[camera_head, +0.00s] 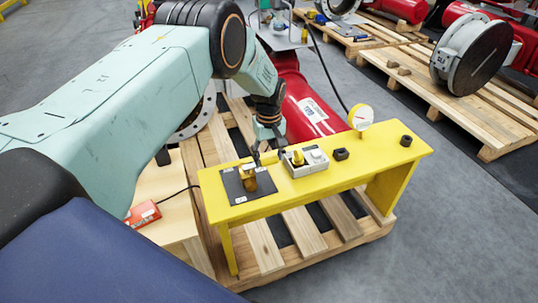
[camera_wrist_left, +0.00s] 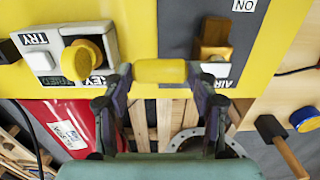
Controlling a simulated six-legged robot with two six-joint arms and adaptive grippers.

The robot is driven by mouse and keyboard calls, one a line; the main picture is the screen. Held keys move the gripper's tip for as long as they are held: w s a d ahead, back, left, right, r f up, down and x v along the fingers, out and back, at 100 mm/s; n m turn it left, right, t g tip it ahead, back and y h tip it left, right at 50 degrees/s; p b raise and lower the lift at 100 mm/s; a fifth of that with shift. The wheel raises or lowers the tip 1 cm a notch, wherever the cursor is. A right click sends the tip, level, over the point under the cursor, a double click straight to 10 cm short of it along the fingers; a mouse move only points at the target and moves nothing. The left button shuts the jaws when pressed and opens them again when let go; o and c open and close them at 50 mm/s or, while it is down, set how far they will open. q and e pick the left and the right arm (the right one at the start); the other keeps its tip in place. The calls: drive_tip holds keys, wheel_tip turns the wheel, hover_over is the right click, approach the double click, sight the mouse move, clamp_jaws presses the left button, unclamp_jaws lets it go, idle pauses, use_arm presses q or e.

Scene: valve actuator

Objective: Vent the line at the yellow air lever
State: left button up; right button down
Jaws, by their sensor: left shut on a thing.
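My left gripper (camera_head: 267,155) is at the back edge of the yellow bench, beside the dark plate (camera_head: 232,184). In the left wrist view its two fingers (camera_wrist_left: 161,73) are closed on the ends of the yellow air lever (camera_wrist_left: 160,71). The lever lies across between them. A brass valve body (camera_wrist_left: 213,38) stands on the dark plate just beyond one finger; it also shows in the head view (camera_head: 249,180). A white ON label (camera_wrist_left: 245,5) is on the plate, and an AIR label is partly hidden by the finger. My right gripper is not in view.
A grey box (camera_head: 306,162) with a yellow knob (camera_wrist_left: 82,60) stands beside the gripper. Black nut-like parts (camera_head: 341,154) and a gauge (camera_head: 361,117) are farther right on the bench (camera_head: 330,187). A red cylinder (camera_head: 305,105) lies behind it.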

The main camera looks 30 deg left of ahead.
sight(268, 158)
use_arm(q)
drive_tip(key=shift+s+f, duration=0.2)
drive_tip(key=shift+f, duration=0.1)
drive_tip(key=o, duration=1.3)
drive_tip(key=shift+c, duration=0.2)
drive_tip(key=o, duration=0.4)
drive_tip(key=shift+w+a+f, duration=0.1)
drive_tip(key=shift+w, duration=0.1)
drive_tip(key=shift+r, duration=0.2)
drive_tip(key=shift+w+r, duration=0.1)
drive_tip(key=shift+r, duration=0.2)
drive_tip(key=r, duration=1.1)
drive_tip(key=shift+s+r, duration=0.2)
drive_tip(key=shift+r, duration=0.05)
